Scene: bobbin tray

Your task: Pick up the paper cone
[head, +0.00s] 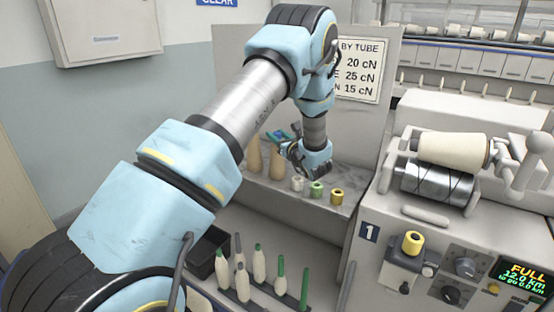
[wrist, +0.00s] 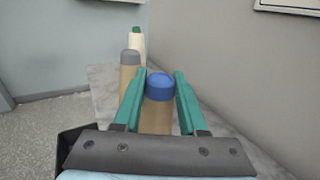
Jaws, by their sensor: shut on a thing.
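The paper cone is a tan tube with a blue top (wrist: 157,118), between the two teal fingers of my gripper (wrist: 159,76) in the wrist view. The fingers are shut on its upper part. In the head view my gripper (head: 280,136) is at the back shelf, and the tan body of the held cone (head: 276,161) shows below the fingers. The cone looks upright. Whether its base touches the shelf is hard to tell.
A tan cone with a grey top (wrist: 129,75) and a cream one with a green top (wrist: 137,45) stand close behind. Small spools (head: 317,189) sit right on the shelf (head: 345,204). Several bobbins (head: 259,264) stand in front, beside a black bin (head: 208,250). The winding machine (head: 460,225) is right.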

